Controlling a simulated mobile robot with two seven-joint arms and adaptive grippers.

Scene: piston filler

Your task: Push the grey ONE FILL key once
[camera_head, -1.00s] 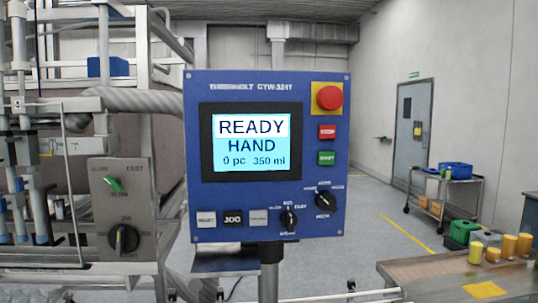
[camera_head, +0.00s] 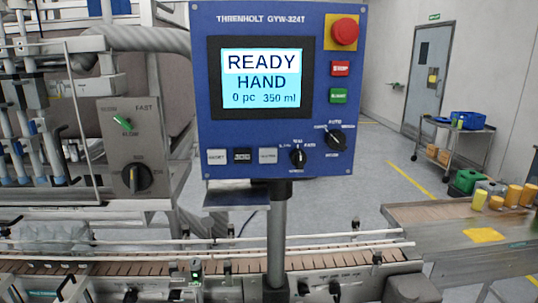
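The blue control panel (camera_head: 205,100) stands upright on a grey post (camera_head: 277,235). Along its lower left edge is a row of three keys: a pale key (camera_head: 217,157), a dark key (camera_head: 242,156) and a grey key (camera_head: 268,156). The grey key's lettering is too small to read surely; it fits the ONE FILL key by colour. The screen (camera_head: 262,75) shows READY, HAND, 0 pc and 350 ml. Neither of my grippers is in view.
Right of the keys are two black rotary knobs (camera_head: 298,158). Above them are a green key (camera_head: 338,96), a red key (camera_head: 340,69) and a red mushroom button (camera_head: 344,32). A conveyor (camera_head: 340,258) with rails runs below the panel. A grey knob box (camera_head: 140,150) stands left.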

